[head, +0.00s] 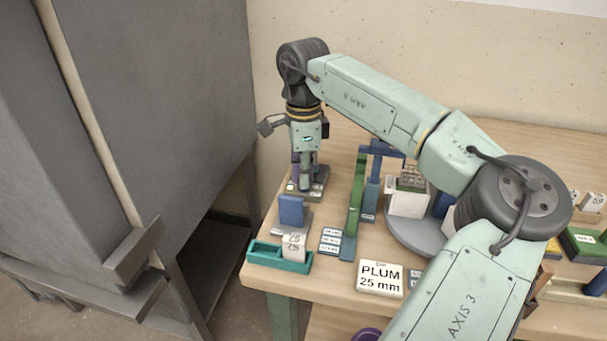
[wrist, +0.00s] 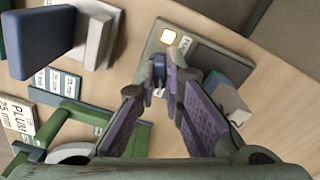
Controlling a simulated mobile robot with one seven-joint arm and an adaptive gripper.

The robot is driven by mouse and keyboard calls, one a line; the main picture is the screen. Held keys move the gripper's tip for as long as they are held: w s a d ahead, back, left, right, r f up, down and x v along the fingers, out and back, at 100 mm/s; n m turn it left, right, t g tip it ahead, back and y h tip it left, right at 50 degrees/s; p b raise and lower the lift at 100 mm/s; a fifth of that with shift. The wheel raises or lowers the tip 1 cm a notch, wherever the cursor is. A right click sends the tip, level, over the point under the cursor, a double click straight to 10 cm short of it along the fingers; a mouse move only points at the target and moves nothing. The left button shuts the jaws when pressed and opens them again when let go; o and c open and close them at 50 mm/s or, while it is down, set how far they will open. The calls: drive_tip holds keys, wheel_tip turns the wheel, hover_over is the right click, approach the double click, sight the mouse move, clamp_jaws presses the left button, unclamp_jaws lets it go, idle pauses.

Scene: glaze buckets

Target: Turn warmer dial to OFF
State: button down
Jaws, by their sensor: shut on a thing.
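The warmer is a low grey-green box with a dark top plate and a lit orange-white lamp; in the wrist view its body (wrist: 176,32) lies under my fingertips. In the head view the warmer (head: 318,194) sits near the table's back left, partly hidden by my gripper. The dial (wrist: 158,64) is a small dark blue knob on the warmer, between my fingertips in the wrist view. My gripper (wrist: 160,86) points down and is shut on the dial. In the head view my gripper (head: 304,184) covers the dial. I cannot read the dial's setting.
A blue block (head: 291,210) and pale blocks stand by a teal tray (head: 262,257) at the table's left corner. A green-and-blue stand (head: 355,205) is right of the warmer. A PLUM sign (head: 380,278) lies in front. A grey cabinet (head: 170,90) is at left.

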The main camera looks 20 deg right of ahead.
drive_tip(key=m, duration=0.4)
drive_tip(key=shift+m+b, duration=0.3)
drive_tip(key=shift+b, duration=0.1)
drive_tip(key=m, duration=0.4)
drive_tip(key=shift+m+b, duration=0.3)
drive_tip(key=c, duration=1.7)
unclamp_jaws()
wheel_tip(320, 180, up, 12)
